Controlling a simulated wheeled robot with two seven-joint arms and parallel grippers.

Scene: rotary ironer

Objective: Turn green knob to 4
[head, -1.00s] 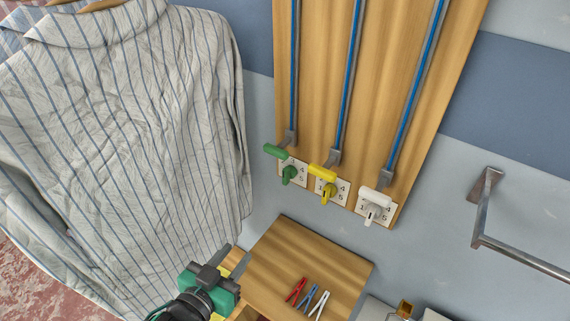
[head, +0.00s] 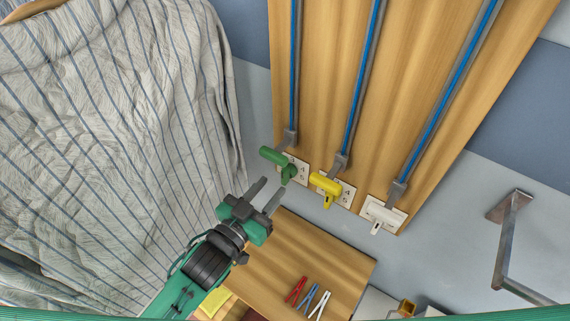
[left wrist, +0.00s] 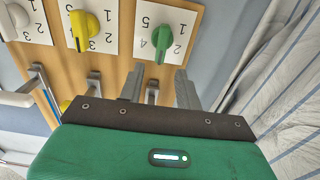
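The green knob (head: 288,173) sits on a white numbered plate at the lower left of the wooden board. It also shows in the left wrist view (left wrist: 162,38), where its plate appears upside down with 5, 4, 2 and 1 readable. I cannot tell for sure which number it points at. My left gripper (head: 271,189) is open and empty, just below and left of the knob, its fingers pointing up toward it. In the left wrist view its fingers (left wrist: 158,88) are apart, with the knob beyond them and not touched. My right gripper is not in view.
A green slider handle (head: 273,157) is close above the knob. A yellow knob (head: 327,201) and a white knob (head: 376,228) are to the right. A striped shirt (head: 110,140) hangs at left. A wooden shelf (head: 310,255) below holds red, blue and white clothespins.

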